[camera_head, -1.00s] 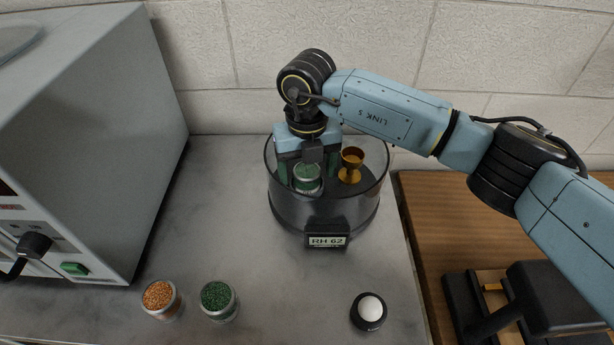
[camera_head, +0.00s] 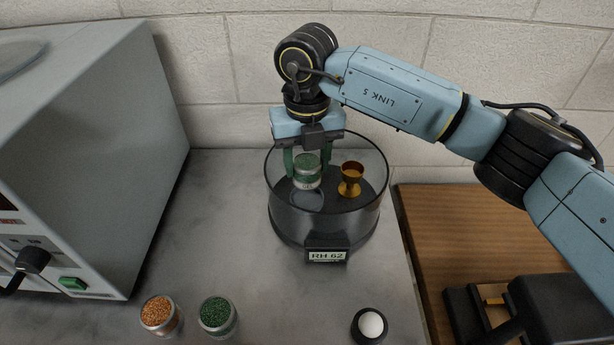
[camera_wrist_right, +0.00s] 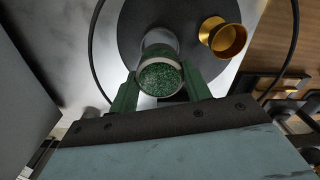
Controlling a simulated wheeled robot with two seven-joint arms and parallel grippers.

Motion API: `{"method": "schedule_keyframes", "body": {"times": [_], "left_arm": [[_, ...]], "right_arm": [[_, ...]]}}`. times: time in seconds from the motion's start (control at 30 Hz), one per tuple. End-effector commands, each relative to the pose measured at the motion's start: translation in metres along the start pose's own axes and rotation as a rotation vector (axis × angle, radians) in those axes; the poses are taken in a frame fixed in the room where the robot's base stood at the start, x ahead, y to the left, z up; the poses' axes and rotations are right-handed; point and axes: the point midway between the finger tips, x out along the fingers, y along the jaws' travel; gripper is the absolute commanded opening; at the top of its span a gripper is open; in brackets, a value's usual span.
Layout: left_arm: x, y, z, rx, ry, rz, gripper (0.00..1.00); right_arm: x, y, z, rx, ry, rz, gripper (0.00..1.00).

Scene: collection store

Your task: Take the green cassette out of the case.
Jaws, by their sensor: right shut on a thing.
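The green cassette (camera_head: 307,174) is a small clear jar of green granules with a pale rim. My right gripper (camera_head: 308,165) is shut on it, one green finger on each side. The case (camera_head: 318,222) is a round, clear-walled, open-topped vessel with a dark floor and an "RH 62" display. The jar hangs upright above the case floor, seemingly still within the wall. In the right wrist view the jar (camera_wrist_right: 160,77) sits between the fingers (camera_wrist_right: 160,88), its granules facing the camera. My left gripper is not in view.
A gold goblet (camera_head: 351,180) stands in the case right of the jar. On the grey counter are an orange-filled jar (camera_head: 160,316), another green-filled jar (camera_head: 217,317) and a white-topped black knob (camera_head: 370,326). A grey machine (camera_head: 85,150) stands left. The counter's middle is clear.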

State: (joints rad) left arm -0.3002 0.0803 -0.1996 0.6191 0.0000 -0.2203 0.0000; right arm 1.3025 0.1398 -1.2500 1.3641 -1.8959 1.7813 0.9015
Motion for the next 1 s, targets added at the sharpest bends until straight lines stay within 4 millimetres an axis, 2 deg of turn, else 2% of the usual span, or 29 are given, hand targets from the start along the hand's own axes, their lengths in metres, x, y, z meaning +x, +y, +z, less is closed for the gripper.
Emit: {"method": "schedule_keyframes", "body": {"times": [0.03, 0.2, 0.47, 1.0], "left_arm": [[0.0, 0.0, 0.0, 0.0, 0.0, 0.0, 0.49], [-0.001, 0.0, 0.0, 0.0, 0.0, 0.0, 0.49], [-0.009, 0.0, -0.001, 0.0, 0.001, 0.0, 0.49], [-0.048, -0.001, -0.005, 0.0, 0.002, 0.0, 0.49]], "right_arm": [[-0.011, 0.0, 0.001, 0.0, -0.004, 0.0, 0.24], [-0.034, 0.0, 0.001, 0.001, -0.003, 0.0, 0.24], [-0.05, 0.0, 0.0, 0.001, 0.001, 0.0, 0.24], [-0.089, 0.0, 0.0, 0.0, 0.0, 0.0, 0.24]]}}
